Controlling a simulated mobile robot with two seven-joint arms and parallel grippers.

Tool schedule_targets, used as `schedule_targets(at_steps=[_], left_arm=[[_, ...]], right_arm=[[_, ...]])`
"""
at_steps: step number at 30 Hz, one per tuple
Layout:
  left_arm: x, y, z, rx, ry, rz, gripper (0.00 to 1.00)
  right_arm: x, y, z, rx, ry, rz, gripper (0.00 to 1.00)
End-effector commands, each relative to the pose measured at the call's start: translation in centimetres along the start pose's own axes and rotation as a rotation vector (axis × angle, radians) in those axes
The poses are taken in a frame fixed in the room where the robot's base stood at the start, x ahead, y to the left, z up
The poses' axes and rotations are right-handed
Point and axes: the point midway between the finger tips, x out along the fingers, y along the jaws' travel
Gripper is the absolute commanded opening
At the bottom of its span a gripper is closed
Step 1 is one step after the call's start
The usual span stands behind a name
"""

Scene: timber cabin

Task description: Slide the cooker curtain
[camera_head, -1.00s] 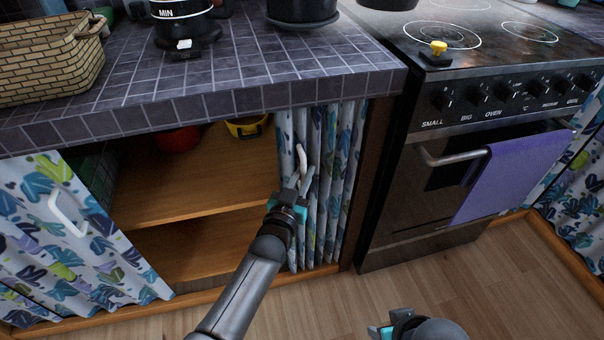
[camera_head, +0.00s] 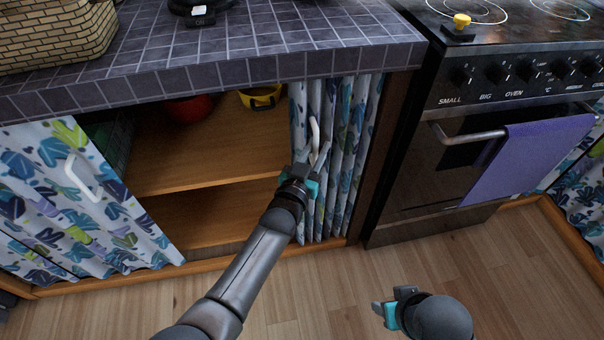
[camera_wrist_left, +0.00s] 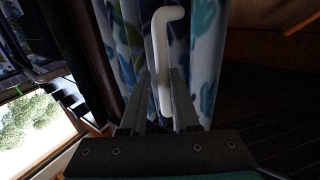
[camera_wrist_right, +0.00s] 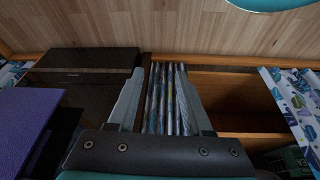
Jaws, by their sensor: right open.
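The blue, green and white leaf-patterned curtain (camera_head: 343,155) hangs bunched at the right end of the cupboard opening, beside the cooker. It has a white handle (camera_head: 314,132). My left gripper (camera_head: 311,160) is at this handle; in the left wrist view the handle (camera_wrist_left: 161,55) runs between its fingers, which are closer together than the right gripper's. It looks shut on the handle. My right gripper (camera_head: 384,308) is open and empty above the floor, away from the curtain. Its wrist view shows the bunched curtain (camera_wrist_right: 163,100) ahead between the fingers.
The cooker (camera_head: 430,180) with a purple towel (camera_head: 530,155) stands right of the cupboard. Another patterned curtain with a handle (camera_head: 82,177) covers the left. The cupboard shelf (camera_head: 205,160) is exposed between them, with a yellow pot (camera_head: 262,98) inside. The tiled counter (camera_head: 250,45) overhangs.

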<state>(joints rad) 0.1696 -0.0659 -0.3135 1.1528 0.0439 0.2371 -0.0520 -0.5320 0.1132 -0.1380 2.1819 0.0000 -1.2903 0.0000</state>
Motion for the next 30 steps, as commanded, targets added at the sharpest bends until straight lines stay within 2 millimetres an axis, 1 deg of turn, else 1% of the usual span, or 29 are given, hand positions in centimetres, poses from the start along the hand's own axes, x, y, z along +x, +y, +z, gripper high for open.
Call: schedule_targets(at_steps=[1,10,15,23,30], left_arm=[[-0.5,0.0,-0.1,0.001,-0.001,0.000,0.29],[-3.9,0.0,-0.2,0.001,-0.003,0.001,0.29],[-6.1,0.0,-0.2,0.000,-0.003,0.001,0.29],[-9.8,0.1,-0.2,0.000,-0.003,0.002,0.29],[-12.6,0.1,-0.1,0.000,-0.003,0.002,0.29]], right_arm=[[0.6,-0.1,0.6,-0.002,-0.019,-0.002,0.50],[3.3,-0.1,2.4,-0.003,-0.065,-0.004,0.50],[4.7,-0.2,3.8,-0.004,-0.094,-0.005,0.50],[6.6,-0.3,6.3,-0.006,-0.136,-0.006,0.50],[8.3,0.2,7.8,-0.011,-0.141,0.001,0.50]])
